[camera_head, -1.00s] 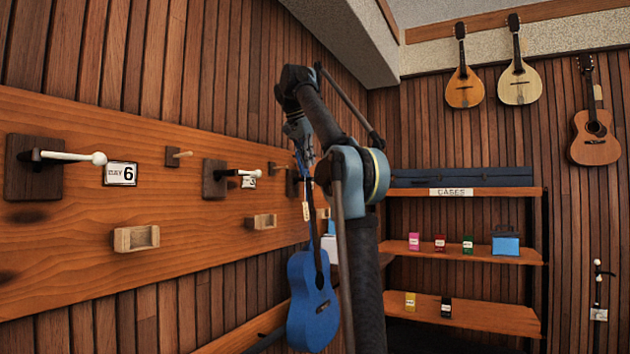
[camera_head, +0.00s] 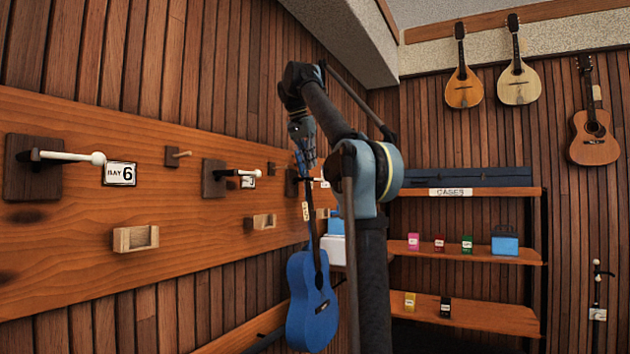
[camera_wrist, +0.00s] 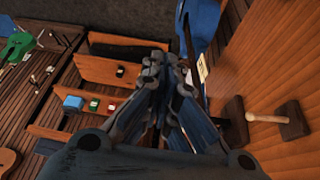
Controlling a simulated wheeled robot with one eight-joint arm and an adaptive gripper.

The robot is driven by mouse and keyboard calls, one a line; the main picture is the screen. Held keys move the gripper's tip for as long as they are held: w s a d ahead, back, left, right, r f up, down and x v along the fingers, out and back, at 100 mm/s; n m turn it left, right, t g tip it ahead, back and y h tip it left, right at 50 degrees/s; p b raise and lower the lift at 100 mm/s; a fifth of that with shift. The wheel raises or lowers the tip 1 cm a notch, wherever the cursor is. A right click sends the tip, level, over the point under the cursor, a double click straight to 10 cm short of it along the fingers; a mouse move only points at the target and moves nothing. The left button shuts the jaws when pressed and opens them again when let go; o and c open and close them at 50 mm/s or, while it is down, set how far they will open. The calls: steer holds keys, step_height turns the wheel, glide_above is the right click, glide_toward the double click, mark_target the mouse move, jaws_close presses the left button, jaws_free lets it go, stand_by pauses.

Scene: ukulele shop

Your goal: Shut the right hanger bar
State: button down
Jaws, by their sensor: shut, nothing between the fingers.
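The right hanger (camera_head: 291,182) is the farthest dark wooden block on the wall board in the head view. A blue ukulele (camera_head: 312,300) with a tag (camera_head: 305,211) on its neck hangs upright there. My gripper (camera_head: 304,163) points down at the ukulele's head and partly hides the hanger's bar, so I cannot tell whether that bar is open or shut. In the wrist view my gripper (camera_wrist: 168,68) is shut and empty. The ukulele (camera_wrist: 203,22) and its neck lie just beyond the fingers, and the dark block (camera_wrist: 235,122) is to their right. I cannot tell whether the fingers touch anything.
Two nearer hangers with white-tipped bars (camera_head: 75,157) (camera_head: 232,173), a "BAY 6" card (camera_head: 120,174), a peg (camera_head: 178,155) and wooden holders (camera_head: 136,239) (camera_head: 261,222) line the board. Shelves (camera_head: 470,252) with small boxes stand behind my arm. Mandolins (camera_head: 463,87) hang high on the back wall.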

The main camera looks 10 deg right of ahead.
steer(key=s+d+f+n, duration=0.1)
steer(key=s+f, duration=0.2)
steer(key=f, duration=0.2)
steer(key=shift+d+f, duration=0.25)
steer(key=shift+s, duration=0.15)
steer(key=s+d+f+n+y, duration=0.1)
steer(key=s+f+n, duration=0.1)
steer(key=s+f, duration=0.8)
steer(key=s+d+f+n+y, duration=0.1)
steer(key=s+f+n, duration=0.2)
steer(key=s+f, duration=0.8)
steer(key=s+d+f+n+g+y, duration=0.1)
steer(key=s+f, duration=1)
steer(key=f, duration=2.4)
steer(key=shift+d+f+n, duration=0.3)
steer(key=shift+f+n, duration=0.05)
steer(key=shift+n, duration=0.35)
steer(key=shift+s, duration=0.1)
